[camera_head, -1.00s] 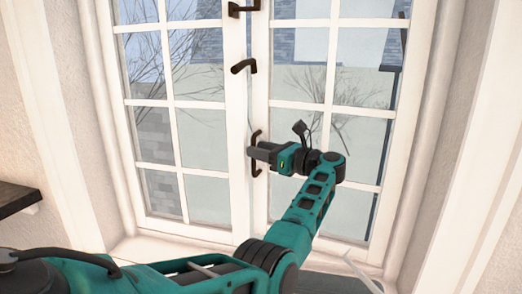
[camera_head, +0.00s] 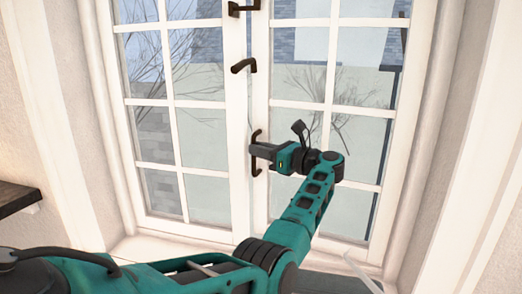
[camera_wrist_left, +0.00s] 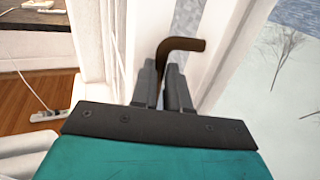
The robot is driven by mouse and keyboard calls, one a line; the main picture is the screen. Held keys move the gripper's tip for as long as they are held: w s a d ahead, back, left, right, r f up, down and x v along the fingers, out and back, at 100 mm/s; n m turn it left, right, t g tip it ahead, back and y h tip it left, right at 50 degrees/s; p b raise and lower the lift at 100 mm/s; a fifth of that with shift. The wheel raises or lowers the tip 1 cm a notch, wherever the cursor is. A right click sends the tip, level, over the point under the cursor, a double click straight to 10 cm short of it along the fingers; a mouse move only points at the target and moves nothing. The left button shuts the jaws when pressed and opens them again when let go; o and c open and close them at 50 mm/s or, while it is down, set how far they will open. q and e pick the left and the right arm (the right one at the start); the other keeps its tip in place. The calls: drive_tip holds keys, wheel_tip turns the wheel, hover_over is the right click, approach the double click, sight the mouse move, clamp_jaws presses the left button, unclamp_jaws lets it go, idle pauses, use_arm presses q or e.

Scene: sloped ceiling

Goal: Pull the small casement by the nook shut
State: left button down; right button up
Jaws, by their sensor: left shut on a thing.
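The small casement (camera_head: 265,90) is a white-framed, many-paned window with two leaves side by side. The leaves look close together along the middle; I cannot tell whether a small gap remains. A dark brown pull handle (camera_head: 257,170) is on the right leaf's inner edge, low down. My left gripper (camera_head: 257,152) is shut on this handle, reaching it from the right. In the left wrist view the fingers (camera_wrist_left: 165,82) close around the handle, whose bent end (camera_wrist_left: 182,45) sticks out beyond them. My right gripper is not in view.
A dark lever (camera_head: 243,66) and an upper dark fitting (camera_head: 244,7) sit on the middle frame. A dark shelf edge (camera_head: 16,198) juts in at left. A white sill (camera_head: 170,249) runs below. In the wrist view a white power strip (camera_wrist_left: 50,115) lies on the wood floor.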

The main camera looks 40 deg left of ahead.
use_arm(q)
drive_tip(key=shift+s+d, duration=0.1)
drive_tip(key=s+d+n+g+b, duration=0.2)
drive_tip(key=s+d+g, duration=0.1)
drive_tip(key=s+d, duration=0.1)
drive_tip(key=shift+s+f+g+h, duration=0.15)
drive_tip(key=shift+s+g+h, duration=0.2)
drive_tip(key=shift+s, duration=0.3)
drive_tip(key=shift+d, duration=0.1)
drive_tip(key=c, duration=1.1)
unclamp_jaws()
drive_tip(key=shift+s, duration=0.1)
drive_tip(key=shift+b+v, duration=0.5)
drive_tip(key=shift+v, duration=6.05)
